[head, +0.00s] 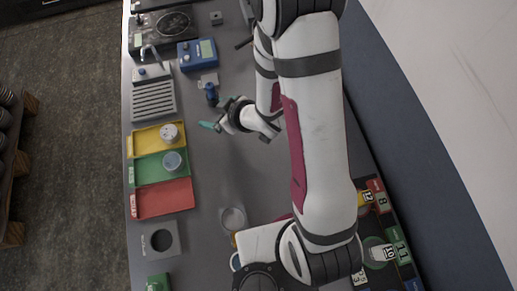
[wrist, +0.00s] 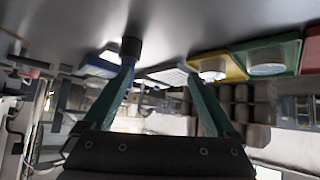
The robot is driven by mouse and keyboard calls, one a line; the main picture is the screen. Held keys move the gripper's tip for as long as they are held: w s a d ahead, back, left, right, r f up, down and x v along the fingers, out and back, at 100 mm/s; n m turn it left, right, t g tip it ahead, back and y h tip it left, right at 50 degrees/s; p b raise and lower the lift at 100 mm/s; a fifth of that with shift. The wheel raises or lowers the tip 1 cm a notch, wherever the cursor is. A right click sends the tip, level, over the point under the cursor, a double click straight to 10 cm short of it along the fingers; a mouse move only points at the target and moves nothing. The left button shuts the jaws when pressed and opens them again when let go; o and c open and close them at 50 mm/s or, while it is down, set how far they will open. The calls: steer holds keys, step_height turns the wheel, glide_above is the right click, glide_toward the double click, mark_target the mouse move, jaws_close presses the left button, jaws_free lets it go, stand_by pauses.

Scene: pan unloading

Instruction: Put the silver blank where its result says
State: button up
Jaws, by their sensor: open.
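My gripper (head: 217,114) is open and hangs over the middle of the grey table, right of the coloured trays. Its teal fingers show apart in the wrist view (wrist: 160,76), with nothing between them. A pale round piece (head: 169,132) rests in the yellow tray (head: 142,140). The red tray (head: 165,199) is empty. I cannot tell which piece, if any, is the silver blank. A blue box with a small screen (head: 197,54) stands farther back; its reading is too small to make out.
A small dark-blue upright object (head: 211,94) stands just beyond my gripper. A ribbed grey rack (head: 153,98) lies behind the yellow tray. A clear round container (head: 233,220) and a grey block with a round hole (head: 160,240) stand nearer. Numbered coloured pads (head: 397,242) lie at right, partly hidden by my arm.

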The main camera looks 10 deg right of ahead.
steer(key=s+d+r+m+g+h, duration=0.25)
steer(key=d+r+m+h, duration=0.4)
steer(key=d, duration=0.35)
steer(key=s+a+r+m+g+y, duration=0.1)
steer(key=s+r, duration=0.4)
steer(key=s, duration=0.5)
steer(key=s+a+r+m+g+y, duration=0.1)
steer(key=s+r+m+g, duration=0.3)
steer(key=s, duration=0.7)
steer(key=shift+s+r+m, duration=0.15)
steer(key=shift+r+m, duration=0.3)
steer(key=shift+m, duration=0.8)
steer(key=shift+a+y, duration=0.1)
steer(key=shift+y, duration=0.15)
